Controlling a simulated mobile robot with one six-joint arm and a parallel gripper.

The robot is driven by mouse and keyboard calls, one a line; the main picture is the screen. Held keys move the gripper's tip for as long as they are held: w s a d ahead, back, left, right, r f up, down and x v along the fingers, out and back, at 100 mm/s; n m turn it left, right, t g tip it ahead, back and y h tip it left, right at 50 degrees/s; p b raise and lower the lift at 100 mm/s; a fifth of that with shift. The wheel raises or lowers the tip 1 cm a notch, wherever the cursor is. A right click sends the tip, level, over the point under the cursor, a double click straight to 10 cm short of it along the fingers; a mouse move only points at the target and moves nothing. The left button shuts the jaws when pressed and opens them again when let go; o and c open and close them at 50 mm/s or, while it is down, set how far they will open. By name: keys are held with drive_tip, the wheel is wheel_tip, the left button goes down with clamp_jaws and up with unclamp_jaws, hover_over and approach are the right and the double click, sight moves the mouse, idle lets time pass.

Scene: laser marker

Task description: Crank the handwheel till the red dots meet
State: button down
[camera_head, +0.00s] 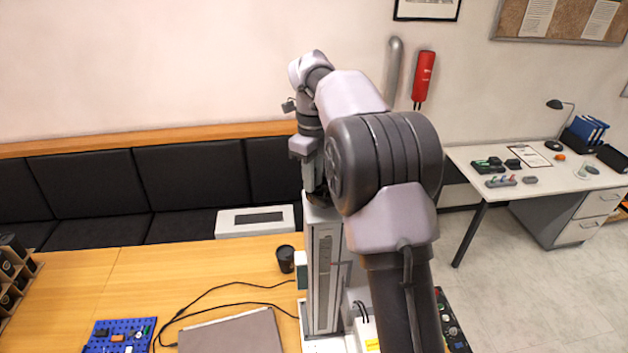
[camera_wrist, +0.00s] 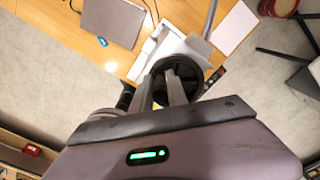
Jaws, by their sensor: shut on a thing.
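The laser marker's tall grey column (camera_head: 323,270) stands on the wooden table in the head view. My gripper (camera_head: 312,182) points down at the column's top, and my arm covers part of the machine. In the wrist view the black handwheel (camera_wrist: 196,74) lies in front of my gripper (camera_wrist: 164,78). The two fingers are shut on the handwheel's handle at the wheel's left side; the handle itself is mostly hidden between them. The machine's white base (camera_wrist: 172,44) shows beyond the wheel. No red dots can be made out in either view.
A closed laptop (camera_head: 232,334), a black cup (camera_head: 286,259), cables and a blue pegboard (camera_head: 120,335) lie on the table left of the machine. A white box (camera_head: 255,221) stands behind. A white desk (camera_head: 545,170) is at the right.

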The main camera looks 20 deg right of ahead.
sight(323, 180)
drive_tip(key=m, duration=0.2)
drive_tip(key=w+m, duration=0.1)
drive_tip(key=m, duration=0.2)
drive_tip(key=shift+w+d+m, duration=0.2)
drive_tip(key=shift+d+m, duration=0.1)
drive_tip(key=m, duration=0.3)
drive_tip(key=w+d+m, duration=0.1)
drive_tip(key=m, duration=0.2)
drive_tip(key=m+b, duration=0.1)
drive_tip(key=m, duration=0.1)
drive_tip(key=shift+d, duration=0.4)
drive_tip(key=m+b, duration=0.1)
drive_tip(key=f+b, duration=0.1)
drive_tip(key=b, duration=0.1)
drive_tip(key=shift+w+d+m, duration=0.2)
drive_tip(key=shift+d+m, duration=0.05)
drive_tip(key=shift+m, duration=0.15)
drive_tip(key=shift+d+m+b, duration=0.1)
drive_tip(key=shift+m+b, duration=0.4)
drive_tip(key=shift+b, duration=0.65)
drive_tip(key=shift+s+d+r+m+b, duration=0.15)
drive_tip(key=shift+r+m+b, duration=0.1)
drive_tip(key=shift+m, duration=0.3)
drive_tip(key=shift+w+d+r+m+b, duration=0.1)
drive_tip(key=shift+m+b, duration=0.1)
drive_tip(key=shift+m, duration=0.35)
drive_tip(key=shift+s+d+r+m, duration=0.15)
drive_tip(key=shift+d+m, duration=0.1)
drive_tip(key=shift+m, duration=0.75)
